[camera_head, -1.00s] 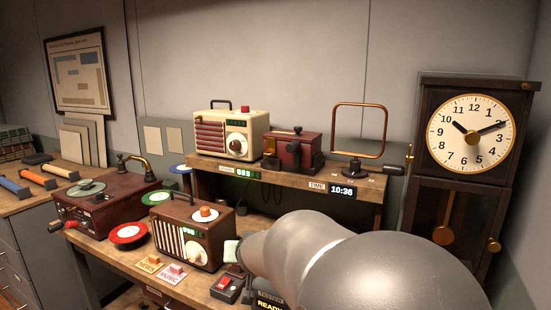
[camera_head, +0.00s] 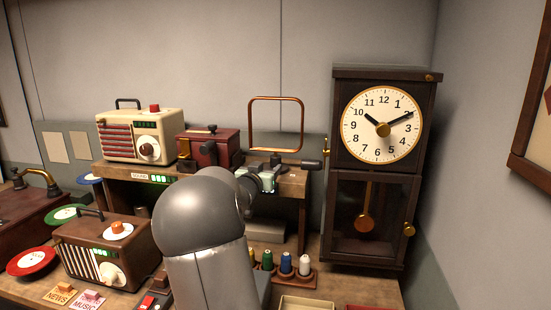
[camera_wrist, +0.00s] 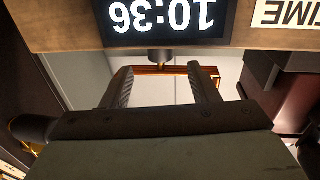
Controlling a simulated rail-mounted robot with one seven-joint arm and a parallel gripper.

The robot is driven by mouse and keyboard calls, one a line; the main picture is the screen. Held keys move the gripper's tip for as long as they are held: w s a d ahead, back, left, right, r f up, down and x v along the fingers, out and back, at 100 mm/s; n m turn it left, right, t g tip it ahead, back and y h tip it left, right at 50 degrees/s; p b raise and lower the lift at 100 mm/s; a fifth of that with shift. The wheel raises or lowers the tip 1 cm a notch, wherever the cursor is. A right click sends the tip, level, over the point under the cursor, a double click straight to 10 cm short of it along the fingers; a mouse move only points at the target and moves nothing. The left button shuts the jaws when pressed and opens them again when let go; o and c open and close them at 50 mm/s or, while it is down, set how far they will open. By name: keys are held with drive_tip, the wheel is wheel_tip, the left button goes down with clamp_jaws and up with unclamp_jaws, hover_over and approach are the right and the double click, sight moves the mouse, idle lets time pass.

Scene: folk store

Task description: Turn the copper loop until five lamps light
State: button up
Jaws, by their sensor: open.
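The copper loop (camera_head: 276,98) is an upright, squarish open frame on the upper shelf, right of a small maroon box. Its face is turned mostly towards the head camera. My gripper (camera_head: 264,181) is in front of the shelf edge, below the loop, and partly hides the loop's dark base. In the wrist view, my gripper's fingers (camera_wrist: 162,85) are apart, with nothing gripped between them. A copper-coloured bar (camera_wrist: 180,70) shows beyond the fingertips in that upside-down view. Small green lights (camera_head: 160,179) glow beside the SOUND label; I cannot tell exactly how many are lit.
A cream radio (camera_head: 140,133) and the maroon box (camera_head: 207,147) stand left on the shelf. A clock displaying 10:36 (camera_wrist: 161,15) is on the shelf edge. A tall pendulum clock (camera_head: 383,172) stands right. Several thread spools (camera_head: 286,264) and a brown radio (camera_head: 107,250) are below.

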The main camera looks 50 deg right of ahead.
sight(274, 161)
drive_tip(key=p+x, duration=0.1)
drive_tip(key=x, duration=0.7)
drive_tip(key=shift+w+d+f+p, duration=0.1)
drive_tip(key=shift+d+p, duration=0.2)
drive_tip(key=shift+p, duration=0.05)
